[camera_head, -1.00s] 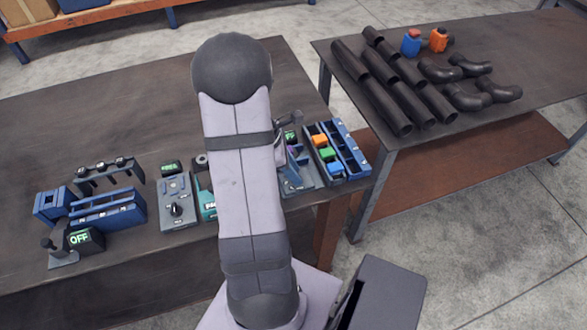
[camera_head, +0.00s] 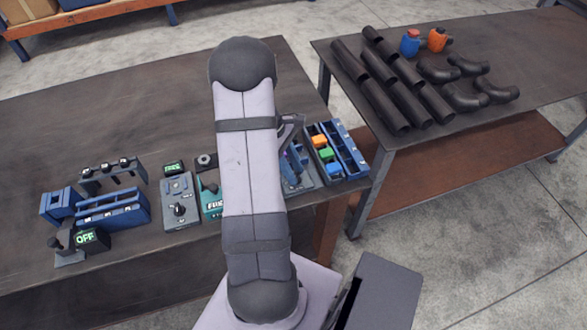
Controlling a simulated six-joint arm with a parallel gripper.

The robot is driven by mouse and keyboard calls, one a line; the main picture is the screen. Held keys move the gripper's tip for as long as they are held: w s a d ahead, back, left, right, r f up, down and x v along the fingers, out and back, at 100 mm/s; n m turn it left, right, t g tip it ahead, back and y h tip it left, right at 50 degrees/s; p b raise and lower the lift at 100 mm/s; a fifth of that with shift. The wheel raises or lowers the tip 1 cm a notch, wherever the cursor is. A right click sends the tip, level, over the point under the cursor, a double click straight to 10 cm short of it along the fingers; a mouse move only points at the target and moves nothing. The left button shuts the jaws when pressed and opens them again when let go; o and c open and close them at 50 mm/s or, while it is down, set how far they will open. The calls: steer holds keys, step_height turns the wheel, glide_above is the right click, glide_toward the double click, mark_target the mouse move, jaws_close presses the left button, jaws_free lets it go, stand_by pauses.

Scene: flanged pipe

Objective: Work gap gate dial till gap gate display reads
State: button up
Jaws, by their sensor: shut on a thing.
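My arm stretches across the middle of the view, and its end is hidden behind its own links, so my gripper's fingers cannot be made out. A grey panel with a black dial (camera_head: 179,209) stands left of my arm, with a small green-lit display (camera_head: 173,168) behind it whose word is too small to read surely. A teal unit (camera_head: 212,204) with a lit readout is beside it, partly hidden by my arm. A blue and grey fixture (camera_head: 296,168) shows just right of my arm. I cannot tell which of these is the gap gate.
A dark box reading OFF (camera_head: 88,239) and a blue slotted rack (camera_head: 111,207) stand at the left. A blue tray (camera_head: 347,152) with coloured blocks is right of my arm. Black pipes (camera_head: 385,85) lie on the other table. The table's back left is clear.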

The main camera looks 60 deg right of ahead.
stand_by(0.3)
steer(key=o, duration=1)
steer(key=shift+o, duration=0.2)
steer(key=b+v, duration=0.2)
steer(key=v, duration=0.5)
steer(key=shift+r, duration=0.2)
